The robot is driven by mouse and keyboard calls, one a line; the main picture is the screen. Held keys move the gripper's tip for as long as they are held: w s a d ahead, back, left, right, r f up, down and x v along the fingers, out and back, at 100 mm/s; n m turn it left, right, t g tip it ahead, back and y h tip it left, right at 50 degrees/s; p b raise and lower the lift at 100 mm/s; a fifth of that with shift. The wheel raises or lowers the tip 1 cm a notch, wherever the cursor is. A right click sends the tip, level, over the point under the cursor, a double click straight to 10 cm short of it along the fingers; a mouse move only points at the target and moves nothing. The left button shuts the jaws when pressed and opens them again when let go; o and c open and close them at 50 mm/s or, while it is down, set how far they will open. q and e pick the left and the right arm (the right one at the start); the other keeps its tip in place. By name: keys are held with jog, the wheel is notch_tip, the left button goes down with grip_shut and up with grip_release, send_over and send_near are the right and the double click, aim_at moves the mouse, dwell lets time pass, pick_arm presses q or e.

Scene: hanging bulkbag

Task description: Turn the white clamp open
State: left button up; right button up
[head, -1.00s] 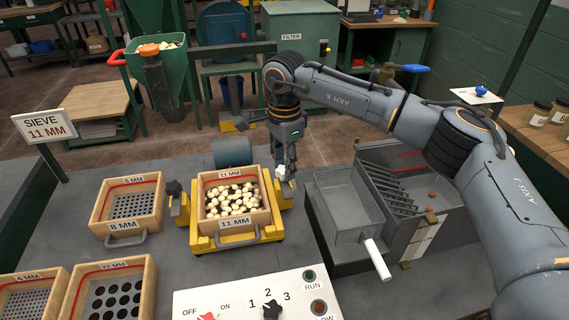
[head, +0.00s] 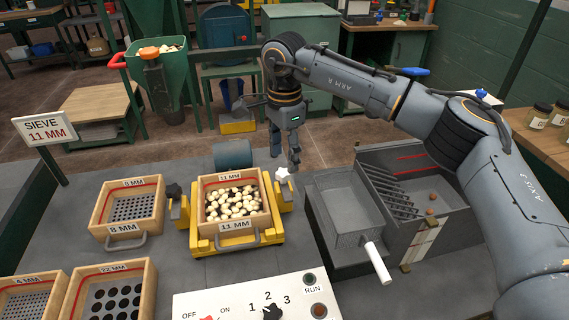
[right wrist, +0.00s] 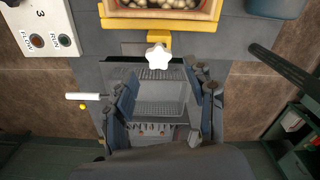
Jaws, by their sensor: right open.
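The white clamp is a star-shaped knob (head: 282,173) on the right side of the yellow sieve base (head: 240,240). The knob also shows in the right wrist view (right wrist: 158,57), at the edge of the yellow frame. My right gripper (head: 285,156) is open and empty, just above and behind the knob, apart from it. In the right wrist view its spread fingers (right wrist: 163,92) point toward the knob. How far the clamp is turned cannot be told. My left gripper is not in view.
A wooden 11 mm sieve (head: 234,228) full of pale pieces sits in the base. A black knob (head: 173,190) is on its left side. A grey metal tray (head: 345,205) with a white handle stands close on the right. A control panel (head: 240,303) is in front.

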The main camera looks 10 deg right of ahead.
aim_at(285, 171)
notch_tip(285, 171, up, 8)
jog(key=shift+r, duration=0.1)
dwell(0.4)
